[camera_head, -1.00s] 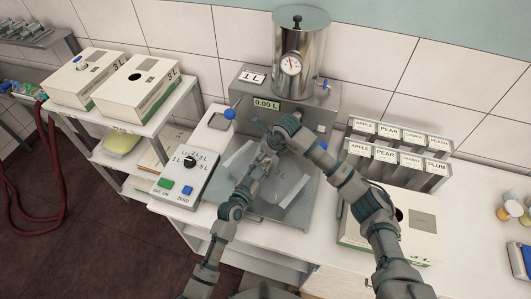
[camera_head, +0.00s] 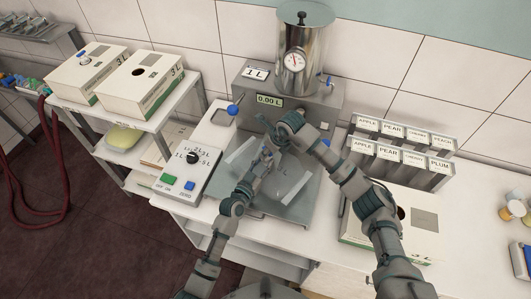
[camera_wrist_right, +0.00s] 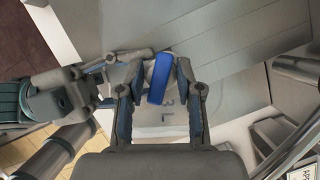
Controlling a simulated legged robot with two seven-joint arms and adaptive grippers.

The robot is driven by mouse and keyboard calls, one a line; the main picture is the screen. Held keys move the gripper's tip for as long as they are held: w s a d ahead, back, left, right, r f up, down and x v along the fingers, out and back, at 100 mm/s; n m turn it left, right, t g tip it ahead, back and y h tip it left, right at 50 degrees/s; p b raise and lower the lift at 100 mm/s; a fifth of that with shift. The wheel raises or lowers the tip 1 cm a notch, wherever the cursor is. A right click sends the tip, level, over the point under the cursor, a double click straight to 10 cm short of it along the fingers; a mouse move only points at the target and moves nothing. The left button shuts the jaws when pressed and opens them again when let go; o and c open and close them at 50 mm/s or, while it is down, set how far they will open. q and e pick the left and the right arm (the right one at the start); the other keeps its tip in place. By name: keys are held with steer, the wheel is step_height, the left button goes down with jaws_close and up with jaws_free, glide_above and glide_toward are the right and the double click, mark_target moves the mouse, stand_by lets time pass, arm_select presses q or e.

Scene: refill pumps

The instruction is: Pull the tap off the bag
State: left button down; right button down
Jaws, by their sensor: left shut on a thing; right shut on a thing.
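The clear bag (camera_head: 284,178) lies on the steel plate of the filling machine in the head view; its "3 L" print (camera_wrist_right: 168,113) shows in the right wrist view. The blue tap (camera_wrist_right: 159,78) is between the fingers of my right gripper (camera_wrist_right: 158,85), which is shut on it. In the head view my right gripper (camera_head: 266,133) reaches in from above the bag. My left gripper (camera_head: 264,158) is just below it, at the bag's neck end. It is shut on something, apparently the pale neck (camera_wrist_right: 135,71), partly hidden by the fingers. Whether tap and neck still touch cannot be told.
The filling machine (camera_head: 325,105) with its steel tank stands behind the plate. A control box (camera_head: 187,170) is at left and a 3 L carton (camera_head: 425,222) at right. Flavour label racks (camera_head: 400,155) stand behind the carton. Two cartons sit on the left shelf.

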stand_by(0.3)
steer(key=shift+r, duration=1.1)
